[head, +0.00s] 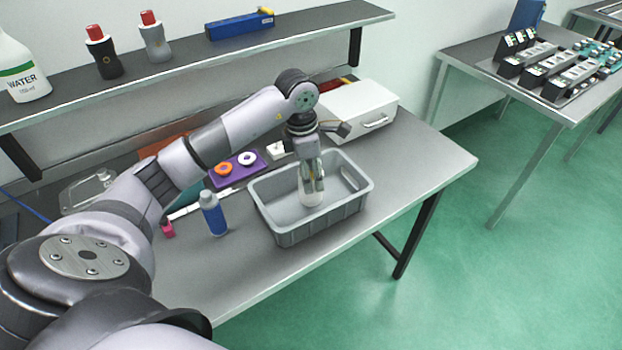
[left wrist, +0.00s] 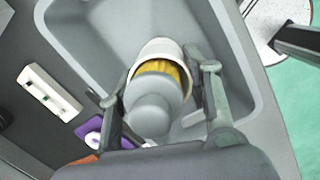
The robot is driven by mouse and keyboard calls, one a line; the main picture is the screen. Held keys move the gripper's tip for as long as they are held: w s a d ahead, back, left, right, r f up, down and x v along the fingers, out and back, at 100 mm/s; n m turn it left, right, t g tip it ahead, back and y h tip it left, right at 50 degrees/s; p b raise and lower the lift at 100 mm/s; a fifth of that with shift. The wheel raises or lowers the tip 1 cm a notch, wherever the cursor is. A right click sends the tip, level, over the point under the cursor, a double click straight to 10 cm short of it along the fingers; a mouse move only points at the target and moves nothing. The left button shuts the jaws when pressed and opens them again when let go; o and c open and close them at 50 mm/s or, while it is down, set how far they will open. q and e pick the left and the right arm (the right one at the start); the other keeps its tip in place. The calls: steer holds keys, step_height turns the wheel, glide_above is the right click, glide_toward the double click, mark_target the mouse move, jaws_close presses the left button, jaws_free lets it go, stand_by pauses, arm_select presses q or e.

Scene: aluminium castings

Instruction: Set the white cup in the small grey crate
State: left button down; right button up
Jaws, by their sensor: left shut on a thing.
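The small grey crate (head: 278,234) stands on the grey table, and its inside also shows in the left wrist view (left wrist: 95,30). The white cup (head: 312,200) is inside the crate's walls, low, near the middle. In the left wrist view the cup (left wrist: 160,47) shows a white rim with a yellow band below it. My left gripper (head: 312,184) reaches down into the crate and is shut on the cup, one finger on each side. I cannot tell whether the cup touches the crate floor. My right gripper is not in view.
A blue bottle (head: 213,214) and a small pink item (head: 168,229) stand left of the crate. A purple board with rings (head: 237,170) lies behind it. A white box with a handle (head: 362,112) is at the back right. The table's right corner is clear.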

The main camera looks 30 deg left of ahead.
arm_select(q)
step_height(320, 180, down, 2)
steer(key=shift+f+p, duration=0.2)
steer(key=shift+p, duration=0.1)
steer(key=shift+f, duration=0.3)
steer(key=c, duration=0.8)
jaws_free()
steer(key=shift+c, duration=0.2)
steer(key=shift+r, duration=0.25)
steer(key=r+b, duration=0.1)
steer(key=r, duration=0.2)
steer(key=r+b, duration=0.1)
steer(key=r, duration=0.3)
steer(key=s+a+r+b, duration=0.1)
steer(key=r, duration=0.2)
steer(key=shift+r, duration=0.25)
steer(key=shift+r+b, duration=0.3)
steer(key=shift+r, duration=0.3)
